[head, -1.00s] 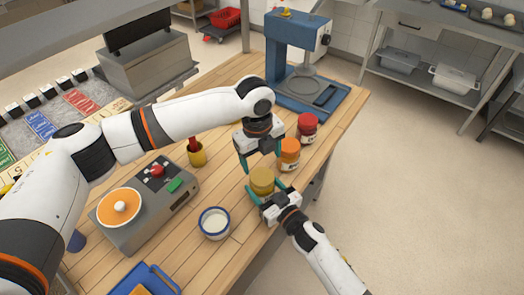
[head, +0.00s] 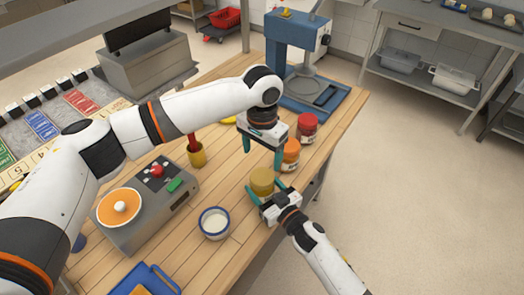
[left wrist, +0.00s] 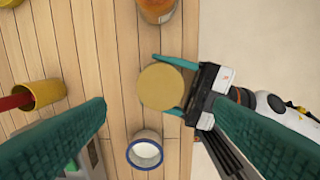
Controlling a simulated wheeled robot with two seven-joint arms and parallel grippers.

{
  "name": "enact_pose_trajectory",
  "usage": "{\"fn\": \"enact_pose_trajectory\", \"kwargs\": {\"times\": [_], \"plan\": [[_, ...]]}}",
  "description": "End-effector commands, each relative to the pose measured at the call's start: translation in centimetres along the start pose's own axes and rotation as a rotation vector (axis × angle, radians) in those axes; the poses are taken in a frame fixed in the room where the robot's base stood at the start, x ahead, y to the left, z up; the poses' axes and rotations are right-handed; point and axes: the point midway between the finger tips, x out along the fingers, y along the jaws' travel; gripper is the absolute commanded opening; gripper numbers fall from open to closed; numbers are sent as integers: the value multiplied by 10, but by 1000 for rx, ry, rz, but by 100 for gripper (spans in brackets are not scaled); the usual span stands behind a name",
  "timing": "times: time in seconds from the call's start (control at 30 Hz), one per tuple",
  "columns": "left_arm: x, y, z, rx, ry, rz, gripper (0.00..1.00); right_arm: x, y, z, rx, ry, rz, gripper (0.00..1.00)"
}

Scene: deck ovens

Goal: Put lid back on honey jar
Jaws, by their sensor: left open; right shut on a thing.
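The honey jar (head: 262,188) stands near the right edge of the wooden table. A flat gold lid (head: 262,174) sits on top of it and looks level; it shows as a plain disc (left wrist: 159,87) in the left wrist view. Whether it is fully seated I cannot tell. My right gripper (head: 266,187) is shut around the jar from the front right, below the lid. My left gripper (head: 263,158) is open and empty above the jar, apart from the lid. Its two teal fingers (left wrist: 160,112) frame the lower part of the left wrist view.
An orange-labelled jar (head: 290,155) and a red jar (head: 307,128) stand behind the honey jar. A white-filled cup (head: 214,223), a yellow pot (head: 197,158) and a grey scale-like device (head: 145,224) are to the left. A blue machine (head: 297,48) stands at the back.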

Motion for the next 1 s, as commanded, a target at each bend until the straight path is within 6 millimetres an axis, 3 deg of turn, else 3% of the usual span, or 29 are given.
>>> {"fn": "enact_pose_trajectory", "kwargs": {"times": [0.47, 1.0], "plan": [[4, 0, 0, -29, 2, 0, 77, -1, 0, -2, 1, 3, 0, 1], [74, 0, 0, -28, 2, 0, 77, 0, 0, -1, 1, 3, 0, 1]]}}
